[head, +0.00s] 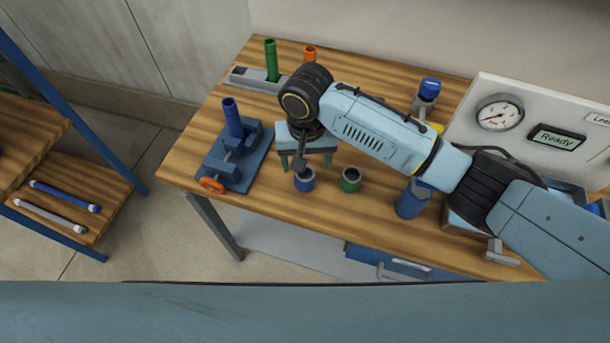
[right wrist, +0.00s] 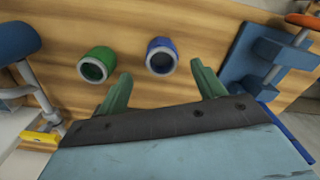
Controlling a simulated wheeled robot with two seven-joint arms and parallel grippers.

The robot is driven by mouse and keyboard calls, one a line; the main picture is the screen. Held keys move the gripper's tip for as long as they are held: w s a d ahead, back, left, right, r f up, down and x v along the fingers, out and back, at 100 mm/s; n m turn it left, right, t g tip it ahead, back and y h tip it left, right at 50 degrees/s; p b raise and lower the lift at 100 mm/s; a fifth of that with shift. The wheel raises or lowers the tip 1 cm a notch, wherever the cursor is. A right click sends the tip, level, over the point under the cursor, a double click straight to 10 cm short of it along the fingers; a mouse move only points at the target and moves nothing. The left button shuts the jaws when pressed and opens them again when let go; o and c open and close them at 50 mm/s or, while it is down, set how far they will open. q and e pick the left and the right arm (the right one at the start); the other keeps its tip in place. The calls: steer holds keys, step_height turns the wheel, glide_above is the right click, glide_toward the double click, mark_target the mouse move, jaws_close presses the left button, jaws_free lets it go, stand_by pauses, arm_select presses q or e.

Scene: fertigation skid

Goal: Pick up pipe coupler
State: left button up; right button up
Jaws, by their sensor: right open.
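Two short ring-shaped couplers stand on the wooden bench (head: 190,150): a blue coupler (head: 304,183) and a green coupler (head: 350,180) to its right. My right gripper (head: 305,165) is open and empty, its green fingers apart just behind the blue coupler in the head view. In the right wrist view, the blue coupler (right wrist: 161,56) appears ahead of and between the spread fingertips (right wrist: 160,74). The green coupler (right wrist: 97,65) is just outside the left finger there. I cannot tell the fingers' exact height above the bench. My left gripper is not in view.
A blue vise (head: 232,160) with an orange handwheel holds an upright blue pipe left of the gripper. A green pipe (head: 271,60) and an orange one stand behind. A gauge panel (head: 500,115) reading "Ready" and a blue cylinder (head: 411,203) are right.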

mark_target(305, 173)
step_height(305, 173, down, 4)
steer(key=shift+s+a+f, duration=0.1)
steer(key=shift+f, duration=0.55)
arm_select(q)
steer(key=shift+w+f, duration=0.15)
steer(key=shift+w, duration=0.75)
arm_select(e)
steer(key=c, duration=1)
